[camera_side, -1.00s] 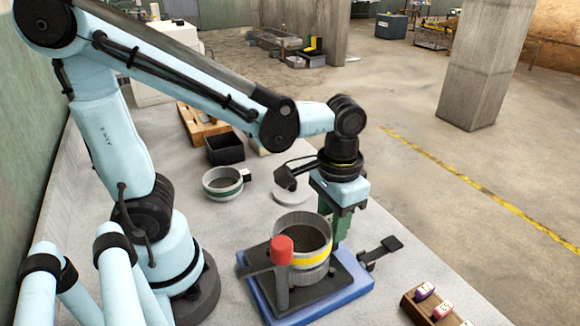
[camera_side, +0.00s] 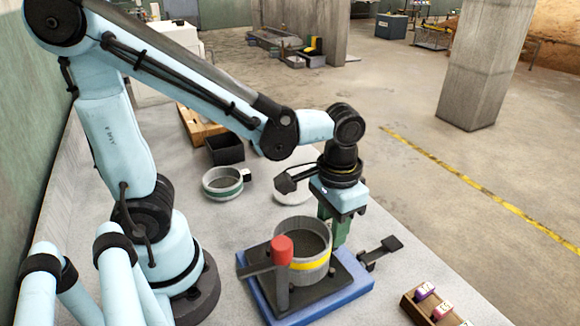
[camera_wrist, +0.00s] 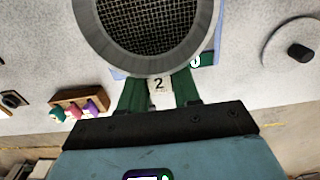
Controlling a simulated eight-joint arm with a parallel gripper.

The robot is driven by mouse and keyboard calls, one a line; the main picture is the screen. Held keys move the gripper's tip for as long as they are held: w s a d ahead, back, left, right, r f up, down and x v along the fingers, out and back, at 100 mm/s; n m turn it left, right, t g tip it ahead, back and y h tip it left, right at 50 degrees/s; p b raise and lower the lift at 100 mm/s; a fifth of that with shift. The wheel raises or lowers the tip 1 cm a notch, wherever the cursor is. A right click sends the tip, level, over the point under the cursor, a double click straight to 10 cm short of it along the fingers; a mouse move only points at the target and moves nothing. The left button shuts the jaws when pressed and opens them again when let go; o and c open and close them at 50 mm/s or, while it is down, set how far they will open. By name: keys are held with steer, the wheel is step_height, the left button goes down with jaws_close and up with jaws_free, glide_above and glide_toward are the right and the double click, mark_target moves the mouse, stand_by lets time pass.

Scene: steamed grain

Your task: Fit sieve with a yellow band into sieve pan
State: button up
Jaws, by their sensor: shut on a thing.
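The sieve with the yellow band (camera_side: 312,264) is upright on the black plate of a blue-based stand. Its round mesh (camera_wrist: 150,22) shows in the wrist view. A short grey wall (camera_side: 313,277) shows under the band, seemingly the sieve pan; whether the sieve is fully seated in it I cannot tell. My gripper (camera_side: 335,226) is at the sieve's far right side. In the wrist view its green fingers (camera_wrist: 158,92) are shut on the sieve's tab, marked "2" (camera_wrist: 159,85).
A red-topped post (camera_side: 282,248) stands close in front of the sieve. A black lever (camera_side: 380,253) sticks out right of the stand. A green-banded sieve (camera_side: 222,184), a pale round lid (camera_side: 291,191), a black box (camera_side: 225,149) and a rack of coloured pieces (camera_side: 435,306) stand apart.

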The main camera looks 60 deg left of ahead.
steer(key=o, duration=1.1)
steer(key=shift+o, duration=0.4)
steer(key=o, duration=0.3)
steer(key=shift+o, duration=0.2)
steer(key=shift+r, duration=3.5)
